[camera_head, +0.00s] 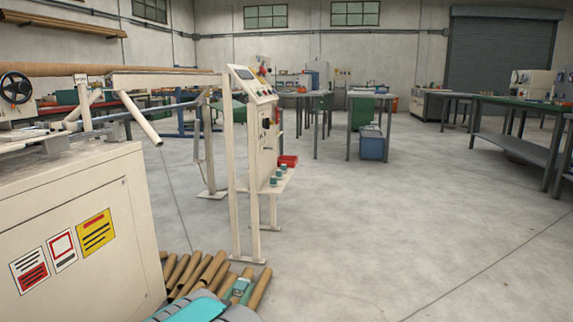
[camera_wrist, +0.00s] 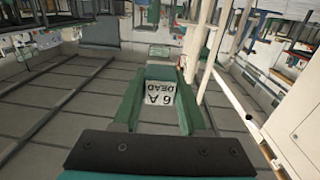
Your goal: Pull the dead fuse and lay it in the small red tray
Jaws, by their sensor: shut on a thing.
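The dead fuse, a block with a white label reading "6 A DEAD" (camera_wrist: 160,93), sits between the two green fingers of my gripper (camera_wrist: 161,84) in the wrist view. The gripper is shut on it, and the fuse is clear of any holder. In the head view my gripper (camera_head: 240,289) is low at the bottom, in front of the cardboard tubes; the fuse is too small there to make out surely. The small red tray (camera_head: 288,160) stands on the shelf of the cream control stand, farther off and higher in the picture than my gripper.
The control stand (camera_head: 255,140) has several small green-topped pieces (camera_head: 278,175) on its shelf (camera_head: 283,183), in front of the tray. Cardboard tubes (camera_head: 190,270) lie beside the cream machine cabinet (camera_head: 80,230). The floor right of the stand is open.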

